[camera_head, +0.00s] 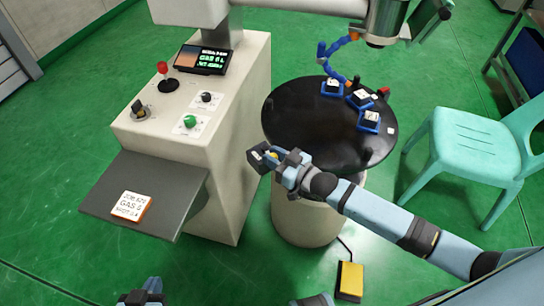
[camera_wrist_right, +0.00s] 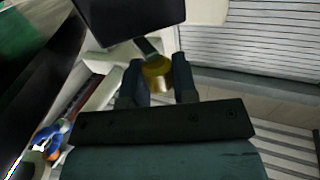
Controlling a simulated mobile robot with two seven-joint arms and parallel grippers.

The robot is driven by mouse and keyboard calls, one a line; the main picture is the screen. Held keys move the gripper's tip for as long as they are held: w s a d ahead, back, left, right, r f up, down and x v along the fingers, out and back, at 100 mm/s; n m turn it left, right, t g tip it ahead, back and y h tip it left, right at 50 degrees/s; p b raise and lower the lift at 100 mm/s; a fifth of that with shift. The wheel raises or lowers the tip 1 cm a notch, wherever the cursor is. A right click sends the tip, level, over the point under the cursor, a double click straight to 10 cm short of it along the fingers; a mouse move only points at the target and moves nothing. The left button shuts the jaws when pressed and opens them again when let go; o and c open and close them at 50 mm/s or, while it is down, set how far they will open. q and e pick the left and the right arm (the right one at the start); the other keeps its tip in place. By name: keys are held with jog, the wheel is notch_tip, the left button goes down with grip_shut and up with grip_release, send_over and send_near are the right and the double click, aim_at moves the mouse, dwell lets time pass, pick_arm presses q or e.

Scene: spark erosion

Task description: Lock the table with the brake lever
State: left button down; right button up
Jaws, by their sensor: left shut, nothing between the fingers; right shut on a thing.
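The round black table (camera_head: 300,125) stands on a cream pedestal. At its near left edge, my right gripper (camera_head: 277,157) is shut on the yellow knob of the brake lever (camera_head: 272,155). In the right wrist view the yellow knob (camera_wrist_right: 156,68) sits between the two fingers, with a grey piece rising from it. A dark block (camera_head: 258,158) is beside the gripper, and the lever's mount is mostly hidden. My left gripper (camera_head: 143,291) is shut and empty at the bottom edge, away from the table, and partly cut off.
Several blue trays (camera_head: 369,121) with small parts lie on the far right of the table. A blue hose (camera_head: 330,58) hangs above it. The control cabinet (camera_head: 232,175) is close on the left. A yellow pedal (camera_head: 350,279) lies on the floor; a turquoise chair (camera_head: 470,145) stands right.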

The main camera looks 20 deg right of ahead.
jog(key=o, duration=0.9)
jog(key=shift+d, duration=0.1)
pick_arm(q)
jog(key=shift+s+a+r+p, duration=0.1)
jog(key=shift+r+p, duration=0.05)
jog(key=shift+p, duration=0.6)
pick_arm(e)
jog(key=v, duration=1.3)
jog(key=shift+s+d, duration=0.25)
jog(key=shift+s, duration=0.05)
